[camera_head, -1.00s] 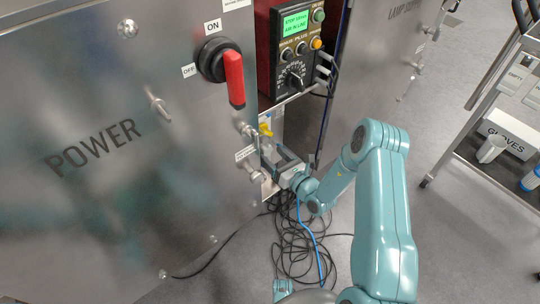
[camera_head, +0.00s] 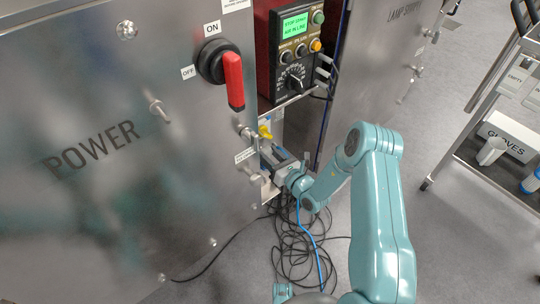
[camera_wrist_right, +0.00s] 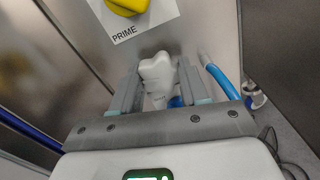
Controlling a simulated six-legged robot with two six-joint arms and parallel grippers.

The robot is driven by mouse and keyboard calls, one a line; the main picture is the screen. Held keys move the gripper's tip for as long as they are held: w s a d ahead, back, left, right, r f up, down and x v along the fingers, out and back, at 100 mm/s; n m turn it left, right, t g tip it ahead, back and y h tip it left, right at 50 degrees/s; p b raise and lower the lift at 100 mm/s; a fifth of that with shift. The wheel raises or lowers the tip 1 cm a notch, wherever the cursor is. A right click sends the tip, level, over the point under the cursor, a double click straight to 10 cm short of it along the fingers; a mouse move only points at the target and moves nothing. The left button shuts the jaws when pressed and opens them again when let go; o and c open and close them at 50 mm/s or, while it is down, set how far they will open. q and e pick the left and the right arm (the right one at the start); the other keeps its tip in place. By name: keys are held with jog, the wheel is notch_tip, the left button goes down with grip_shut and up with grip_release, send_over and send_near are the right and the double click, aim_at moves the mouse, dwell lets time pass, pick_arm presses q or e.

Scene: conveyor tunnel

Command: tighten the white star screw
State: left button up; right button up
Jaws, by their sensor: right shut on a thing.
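The white star screw (camera_wrist_right: 157,72) shows in the right wrist view, a lobed white knob on the metal panel below the PRIME label. My right gripper (camera_head: 268,160) reaches the narrow panel beside the POWER cabinet. In the right wrist view its fingers stand on both sides of the screw and are shut on it. In the head view the screw is too small and covered to make out. My left gripper is not in view.
A yellow knob (camera_head: 265,132) sits just above my right gripper. The red-handled power switch (camera_head: 234,80) and a control box with a green screen (camera_head: 296,24) are higher up. Black and blue cables (camera_head: 300,245) lie on the floor below. A cart (camera_head: 490,120) stands at the right.

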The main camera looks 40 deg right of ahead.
jog(key=m+p, duration=0.1)
jog(key=m, duration=0.2)
jog(key=m+p, duration=0.1)
jog(key=m, duration=0.4)
jog(key=shift+p, duration=0.35)
jog(key=m, duration=0.3)
jog(key=shift+p, duration=0.4)
jog(key=shift+f+m, duration=0.1)
jog(key=shift+m, duration=2.1)
jog(key=o, duration=1.1)
jog(key=shift+c, duration=0.2)
jog(key=shift+s+p, duration=0.15)
jog(key=shift+p, duration=0.15)
